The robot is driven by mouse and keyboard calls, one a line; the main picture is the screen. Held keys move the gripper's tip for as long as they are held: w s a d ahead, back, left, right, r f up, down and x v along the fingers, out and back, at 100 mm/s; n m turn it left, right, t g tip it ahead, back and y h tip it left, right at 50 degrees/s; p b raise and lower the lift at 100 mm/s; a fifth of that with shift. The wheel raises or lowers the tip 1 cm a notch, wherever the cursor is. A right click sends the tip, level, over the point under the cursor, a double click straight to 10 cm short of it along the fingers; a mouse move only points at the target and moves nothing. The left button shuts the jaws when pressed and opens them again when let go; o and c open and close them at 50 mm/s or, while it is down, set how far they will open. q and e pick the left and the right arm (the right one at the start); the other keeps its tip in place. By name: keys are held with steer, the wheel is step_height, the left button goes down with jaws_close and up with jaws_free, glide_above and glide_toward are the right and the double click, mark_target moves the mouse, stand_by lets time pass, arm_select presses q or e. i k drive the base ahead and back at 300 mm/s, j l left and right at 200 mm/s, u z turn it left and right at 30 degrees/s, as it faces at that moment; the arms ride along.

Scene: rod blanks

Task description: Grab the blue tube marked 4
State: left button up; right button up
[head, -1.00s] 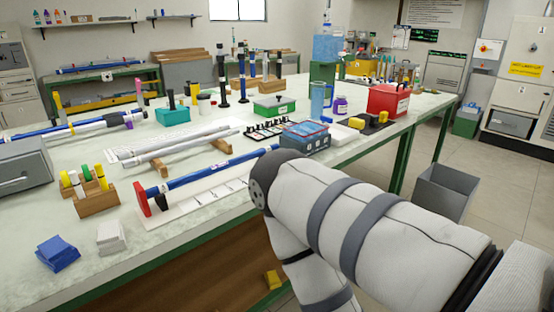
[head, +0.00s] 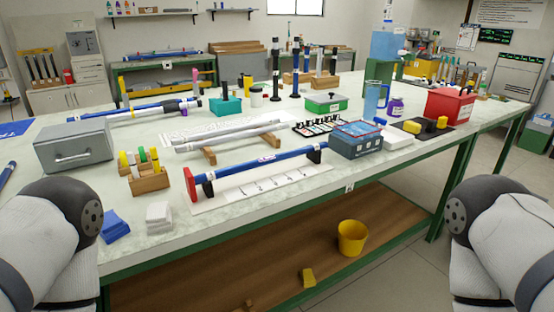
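A long blue tube (head: 235,168) lies across a stand on the bench, with a red end piece (head: 190,184) at its left and a black support (head: 314,153) near its right. It bears a small label that I cannot read. Part of another blue tube (head: 7,174) shows at the left edge. A further blue and black tube (head: 150,108) lies farther back on the left. I cannot read a 4 on any tube. Links of my two arms show at the lower left and right; neither gripper is in view.
A grey metal box (head: 74,146), a wooden block with coloured rolls (head: 148,178) and blue pads (head: 114,226) stand at left. A blue-grey case (head: 357,139) is right of the tube. Grey rods (head: 227,135) lie behind. A yellow bucket (head: 352,238) is on the lower shelf.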

mark_target(214, 175)
steer(key=i+z, duration=0.25)
steer(key=z, duration=0.2)
steer(key=i+j+z, duration=0.15)
steer(key=z, duration=0.3)
steer(key=i+j+z, duration=0.25)
steer(key=z, duration=0.2)
steer(key=i+j, duration=0.05)
steer(key=i, duration=0.05)
